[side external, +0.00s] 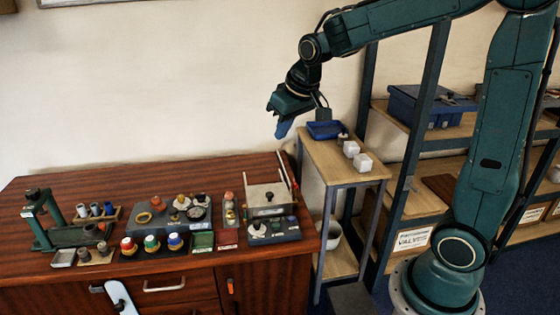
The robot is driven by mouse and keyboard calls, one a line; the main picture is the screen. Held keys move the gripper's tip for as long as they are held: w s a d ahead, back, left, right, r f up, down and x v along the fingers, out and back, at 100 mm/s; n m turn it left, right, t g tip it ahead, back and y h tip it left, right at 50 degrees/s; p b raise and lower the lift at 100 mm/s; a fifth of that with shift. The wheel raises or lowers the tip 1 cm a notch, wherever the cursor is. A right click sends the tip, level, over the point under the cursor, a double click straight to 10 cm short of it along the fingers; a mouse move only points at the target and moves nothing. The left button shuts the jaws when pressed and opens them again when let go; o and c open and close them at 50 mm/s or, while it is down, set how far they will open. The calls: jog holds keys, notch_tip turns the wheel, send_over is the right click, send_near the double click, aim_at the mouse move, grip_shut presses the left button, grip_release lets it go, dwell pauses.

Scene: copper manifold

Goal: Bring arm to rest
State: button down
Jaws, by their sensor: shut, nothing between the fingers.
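My gripper (283,129) hangs in the air with its fingers pointing down. It is shut, with nothing held. It is above the gap between the right end of the wooden bench (130,173) and the narrow side stand (335,160). My arm reaches in from the right, bent at the elbow. The fingertips are small in this view and appear apart from every surface.
On the bench sit a green press (40,222), a grey fixture block (165,215), several coloured-capped pots (151,243) and a boxy device (268,198) with an upright rod. The stand holds a blue tray (325,130) and white cubes (362,161). Shelving (415,200) stands right.

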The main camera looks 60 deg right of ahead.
jog(key=s+a+r+n, duration=0.1)
jog(key=s+a, duration=0.2)
jog(key=s, duration=0.8)
jog(key=s+a+r, duration=0.1)
jog(key=s+a, duration=0.2)
jog(key=s, duration=0.8)
jog(key=shift+a+n+t+y, duration=0.35)
jog(key=shift+n+t+y, duration=0.05)
jog(key=shift+r, duration=0.1)
